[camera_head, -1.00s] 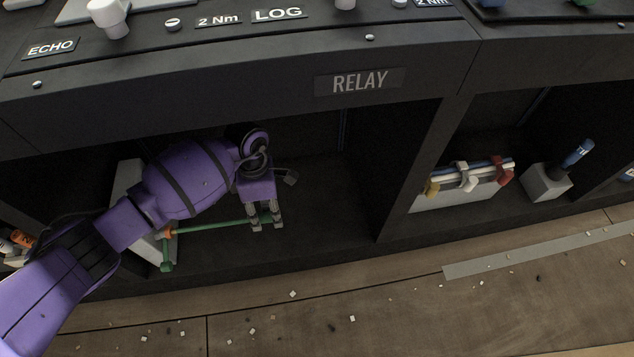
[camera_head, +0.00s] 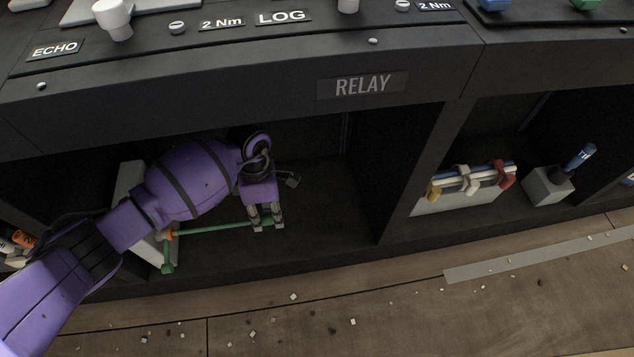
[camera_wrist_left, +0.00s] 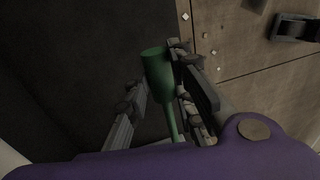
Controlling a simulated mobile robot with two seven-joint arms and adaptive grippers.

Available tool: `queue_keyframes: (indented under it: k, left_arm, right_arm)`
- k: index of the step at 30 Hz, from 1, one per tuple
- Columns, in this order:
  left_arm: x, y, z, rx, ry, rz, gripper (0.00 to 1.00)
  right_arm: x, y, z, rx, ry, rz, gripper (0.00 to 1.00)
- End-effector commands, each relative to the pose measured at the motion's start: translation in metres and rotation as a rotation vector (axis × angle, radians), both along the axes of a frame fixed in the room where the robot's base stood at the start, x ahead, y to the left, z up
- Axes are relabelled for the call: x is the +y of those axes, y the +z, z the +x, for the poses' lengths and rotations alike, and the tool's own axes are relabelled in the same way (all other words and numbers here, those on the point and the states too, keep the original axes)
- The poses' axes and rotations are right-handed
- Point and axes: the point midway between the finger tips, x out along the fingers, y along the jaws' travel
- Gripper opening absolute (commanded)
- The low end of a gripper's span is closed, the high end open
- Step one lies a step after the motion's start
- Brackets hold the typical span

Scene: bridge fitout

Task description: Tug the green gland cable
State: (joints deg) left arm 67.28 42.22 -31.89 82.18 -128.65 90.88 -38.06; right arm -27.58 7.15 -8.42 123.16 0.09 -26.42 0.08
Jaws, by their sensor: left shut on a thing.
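The green gland cable (camera_head: 215,227) runs level from an orange ring (camera_head: 174,233) beside a pale block (camera_head: 130,180) to my left gripper, inside the dark bay under the RELAY label. My left gripper (camera_head: 266,225) is shut on the cable near its right end. In the left wrist view the cable's thick green end (camera_wrist_left: 157,70) shows between the fingers (camera_wrist_left: 165,100). A green fitting (camera_head: 168,260) hangs below the ring. My arm hides part of the block. My right gripper is not in view.
The console edge with the RELAY label (camera_head: 362,85) overhangs the bay, and a dark divider (camera_head: 410,170) closes its right side. Beyond it stand a rack with coloured clips (camera_head: 465,190) and a grey block (camera_head: 547,186) with a blue-handled tool (camera_head: 580,157). Small debris litters the floor (camera_head: 400,310).

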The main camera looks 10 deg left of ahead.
Motion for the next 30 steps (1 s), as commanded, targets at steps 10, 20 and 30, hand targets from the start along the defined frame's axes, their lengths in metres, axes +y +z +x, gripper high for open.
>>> queue_keyframes:
  k: [10,20,30]
  left_arm:
    - [-0.0043,0.0008,0.0017,-0.007,0.000,-0.010,0.00]
    - [-0.0020,0.0010,0.0013,-0.008,0.000,-0.011,0.00]
    - [-0.0014,0.0009,0.0010,-0.007,-0.001,-0.010,0.36]
  right_arm:
    - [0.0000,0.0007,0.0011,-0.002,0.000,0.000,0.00]
    - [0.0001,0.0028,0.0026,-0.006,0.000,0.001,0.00]
    - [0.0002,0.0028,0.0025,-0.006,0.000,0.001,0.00]
